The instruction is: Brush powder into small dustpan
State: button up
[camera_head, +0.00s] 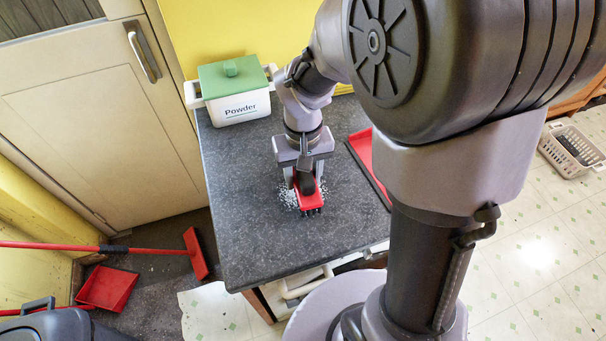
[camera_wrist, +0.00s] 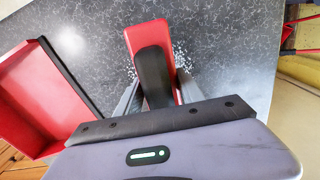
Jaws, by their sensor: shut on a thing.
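My gripper (camera_head: 305,176) is shut on a small red brush (camera_head: 309,199) with a black grip and dark bristles. In the wrist view the brush (camera_wrist: 148,34) lies between my two fingers. White powder (camera_head: 288,196) is scattered on the dark countertop around the brush, and the brush hides part of it. In the wrist view powder specks (camera_wrist: 183,54) show on both sides of the brush. The small red dustpan (camera_head: 362,152) with a black front edge lies on the countertop to the right, apart from the brush. It also shows at left in the wrist view (camera_wrist: 30,95).
A white powder box (camera_head: 240,107) with a green lid stands at the back of the dark countertop (camera_head: 250,240). A red broom (camera_head: 195,254) and larger red dustpan (camera_head: 108,288) are on the floor at left. A basket (camera_head: 572,148) is on the floor at right.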

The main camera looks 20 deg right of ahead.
jog(key=d+p, duration=0.1)
jog(key=d, duration=0.5)
jog(key=shift+d, duration=0.35)
jog(key=shift+f+b, duration=0.65)
jog(key=shift+f, duration=0.3)
dwell(1.3)
jog(key=shift+a+r, duration=0.1)
jog(key=shift+a, duration=2.15)
jog(key=shift+a+b, duration=0.4)
jog(key=shift+a, duration=1.85)
jog(key=shift+a, duration=0.1)
